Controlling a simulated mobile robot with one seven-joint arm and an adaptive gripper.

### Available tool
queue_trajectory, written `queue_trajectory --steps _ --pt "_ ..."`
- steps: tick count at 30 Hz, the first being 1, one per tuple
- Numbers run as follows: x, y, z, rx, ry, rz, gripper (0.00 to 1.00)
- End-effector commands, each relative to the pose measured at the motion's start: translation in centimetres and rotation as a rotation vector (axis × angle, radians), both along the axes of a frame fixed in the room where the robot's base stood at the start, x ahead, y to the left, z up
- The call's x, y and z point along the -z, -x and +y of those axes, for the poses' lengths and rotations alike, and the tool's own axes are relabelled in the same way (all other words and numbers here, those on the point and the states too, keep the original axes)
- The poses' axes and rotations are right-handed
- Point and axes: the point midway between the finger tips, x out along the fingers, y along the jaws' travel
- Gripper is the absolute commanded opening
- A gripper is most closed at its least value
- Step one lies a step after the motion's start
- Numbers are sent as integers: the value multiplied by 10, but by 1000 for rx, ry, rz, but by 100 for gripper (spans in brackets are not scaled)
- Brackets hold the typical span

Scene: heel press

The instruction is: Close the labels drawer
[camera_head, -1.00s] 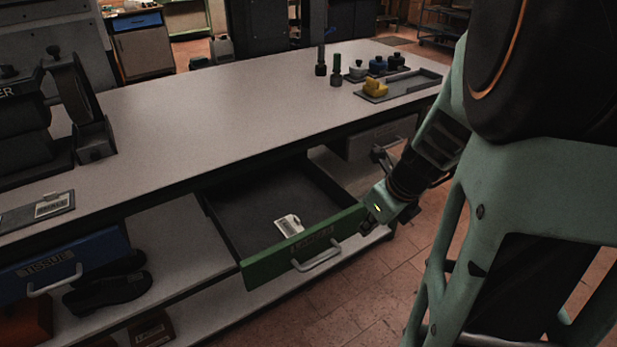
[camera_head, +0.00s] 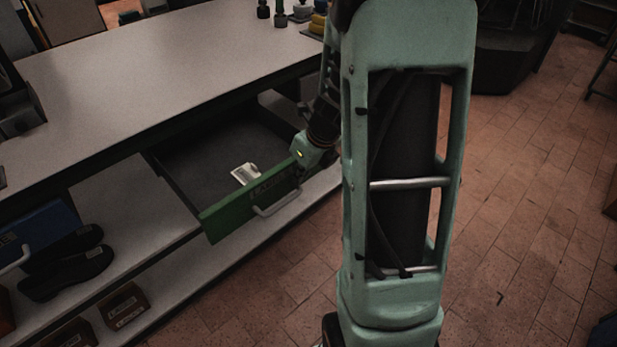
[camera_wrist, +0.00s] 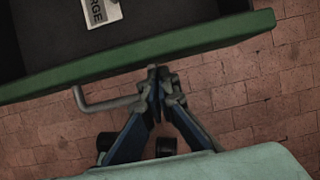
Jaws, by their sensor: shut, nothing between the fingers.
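The green-fronted drawer (camera_head: 226,214) under the bench is pulled out and open. Its label is too blurred to read surely. A white card (camera_head: 244,174) lies inside; the wrist view shows this card (camera_wrist: 101,12) too. The drawer's metal bar handle (camera_head: 277,205) is on the front face, also seen in the wrist view (camera_wrist: 108,104). My gripper (camera_wrist: 159,72) is shut and empty, its tips close to the green front, just right of the handle. I cannot tell whether they touch the front. In the head view the fingertips are small and dark beside the drawer's right end.
The bench top (camera_head: 160,70) overhangs the drawer. Open brick floor (camera_head: 530,220) lies in front and to the right.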

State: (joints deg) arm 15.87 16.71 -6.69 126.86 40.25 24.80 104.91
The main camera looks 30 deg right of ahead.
Motion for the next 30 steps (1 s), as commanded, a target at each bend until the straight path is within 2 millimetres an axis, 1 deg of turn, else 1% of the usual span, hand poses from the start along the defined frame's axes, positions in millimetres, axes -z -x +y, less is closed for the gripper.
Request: queue_trajectory --steps 3,13,17,20,23,30 --pt "0 -4 1 -2 1 0 0" --pt "0 -4 1 -2 1 0 0" --pt "-1 -9 3 -2 0 1 0" --pt "-3 -19 7 -3 -1 1 0" --pt "-4 -34 12 -4 0 2 0" --pt "-6 -85 29 -4 0 2 0"
